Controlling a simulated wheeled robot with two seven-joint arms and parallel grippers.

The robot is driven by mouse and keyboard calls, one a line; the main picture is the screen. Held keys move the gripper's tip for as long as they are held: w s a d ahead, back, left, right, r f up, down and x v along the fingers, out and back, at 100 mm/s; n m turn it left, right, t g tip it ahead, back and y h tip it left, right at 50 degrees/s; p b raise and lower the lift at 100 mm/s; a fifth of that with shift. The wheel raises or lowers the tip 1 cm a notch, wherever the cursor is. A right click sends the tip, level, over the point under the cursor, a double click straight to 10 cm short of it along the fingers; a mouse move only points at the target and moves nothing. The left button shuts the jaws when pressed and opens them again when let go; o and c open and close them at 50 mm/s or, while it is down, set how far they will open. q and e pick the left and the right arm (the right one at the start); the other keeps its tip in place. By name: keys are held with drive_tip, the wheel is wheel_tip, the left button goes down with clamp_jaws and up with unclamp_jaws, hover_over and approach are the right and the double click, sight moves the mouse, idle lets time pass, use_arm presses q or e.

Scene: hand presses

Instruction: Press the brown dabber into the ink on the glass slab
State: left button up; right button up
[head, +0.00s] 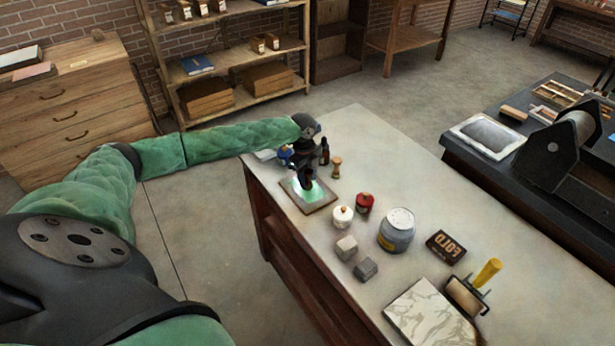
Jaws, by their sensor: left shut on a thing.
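The glass slab (318,206) lies near the left edge of the pale table, with a bright green patch on it. My left gripper (306,181) reaches in from the left and points down over the slab. It is shut on a dark thing, which I take to be the brown dabber; it is mostly hidden by the fingers. I cannot tell whether it touches the green patch. My right gripper is not in view.
A small wooden turned piece (336,167) and a dark bottle (324,152) stand behind the slab. A white knobbed piece (343,217), a red knobbed piece (364,203), a grey tin (397,234) and two grey blocks stand in front.

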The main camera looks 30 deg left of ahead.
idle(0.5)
use_arm(q)
drive_tip(key=shift+f, duration=0.1)
idle(0.3)
drive_tip(key=shift+r+p, duration=0.7)
drive_tip(key=shift+p, duration=0.05)
drive_tip(key=shift+r+p, duration=2.3)
drive_tip(key=shift+r, duration=0.6)
